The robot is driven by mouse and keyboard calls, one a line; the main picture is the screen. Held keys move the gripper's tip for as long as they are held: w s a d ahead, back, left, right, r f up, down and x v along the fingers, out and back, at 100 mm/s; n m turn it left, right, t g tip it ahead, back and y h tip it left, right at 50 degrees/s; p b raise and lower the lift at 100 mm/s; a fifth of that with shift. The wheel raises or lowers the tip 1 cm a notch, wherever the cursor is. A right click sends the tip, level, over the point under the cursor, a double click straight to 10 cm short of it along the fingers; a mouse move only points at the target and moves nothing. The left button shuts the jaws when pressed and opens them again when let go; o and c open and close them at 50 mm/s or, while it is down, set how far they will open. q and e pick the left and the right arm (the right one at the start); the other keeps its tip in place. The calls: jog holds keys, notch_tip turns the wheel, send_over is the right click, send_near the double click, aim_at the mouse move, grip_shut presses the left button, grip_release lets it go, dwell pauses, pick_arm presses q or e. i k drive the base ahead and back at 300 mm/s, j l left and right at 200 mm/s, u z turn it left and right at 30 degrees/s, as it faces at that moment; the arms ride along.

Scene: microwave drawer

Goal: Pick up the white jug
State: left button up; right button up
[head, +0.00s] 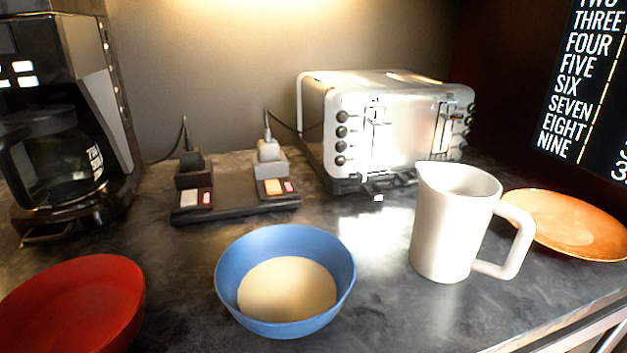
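The white jug (443,232) stands upright on the dark countertop (390,310), right of the middle in the head view. Its handle sticks out to the right, and its open top shows an empty-looking inside. Neither of my grippers is in view, and nothing touches the jug from above.
A blue bowl (227,290) with beige contents stands left of the jug. An orange plate (570,222) lies close behind its handle. A silver toaster (385,130) stands behind. A red bowl (75,300), coffee maker (60,130) and power strip (235,205) are further left.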

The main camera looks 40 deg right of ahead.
aim_at(457, 202)
jog(key=z, duration=1.75)
